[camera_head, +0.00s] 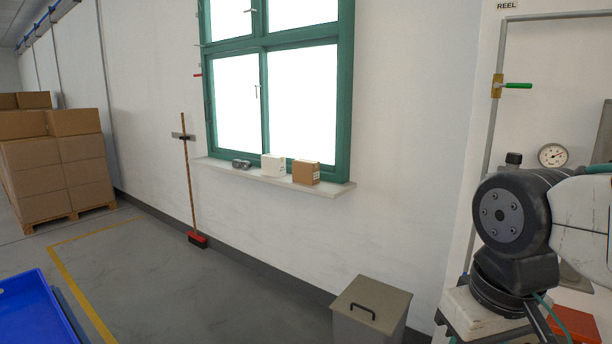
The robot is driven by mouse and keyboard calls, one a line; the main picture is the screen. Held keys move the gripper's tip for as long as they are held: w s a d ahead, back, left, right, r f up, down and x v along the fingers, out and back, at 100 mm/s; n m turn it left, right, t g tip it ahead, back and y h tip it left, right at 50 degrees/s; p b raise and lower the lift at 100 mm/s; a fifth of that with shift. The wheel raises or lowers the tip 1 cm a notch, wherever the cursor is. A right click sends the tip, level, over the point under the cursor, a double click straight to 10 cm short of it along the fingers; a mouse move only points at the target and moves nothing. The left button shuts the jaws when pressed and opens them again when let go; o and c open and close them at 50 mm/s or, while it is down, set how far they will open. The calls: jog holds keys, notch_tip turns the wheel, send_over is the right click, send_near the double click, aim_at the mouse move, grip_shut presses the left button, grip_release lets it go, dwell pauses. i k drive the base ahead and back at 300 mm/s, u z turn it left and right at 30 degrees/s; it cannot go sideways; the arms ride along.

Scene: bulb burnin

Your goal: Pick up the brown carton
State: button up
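The brown carton (306,172) is a small box standing upright on the white window sill (262,178), near the sill's right end. A white carton (273,165) stands close to its left. A dark object (241,164), perhaps goggles, lies further left on the sill. Part of my arm shows at the right edge of the picture, well apart from the carton. My gripper is out of view.
A grey lidded bin (370,311) with a black handle stands on the floor below and right of the sill. A broom (190,190) leans on the wall to the left. Stacked boxes (55,160) stand far left. A blue tray (35,308) is lower left. Floor between is clear.

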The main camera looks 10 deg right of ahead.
aim_at(305, 171)
jog(key=u, duration=0.55)
jog(key=i, duration=4.95)
jog(key=z, duration=3.8)
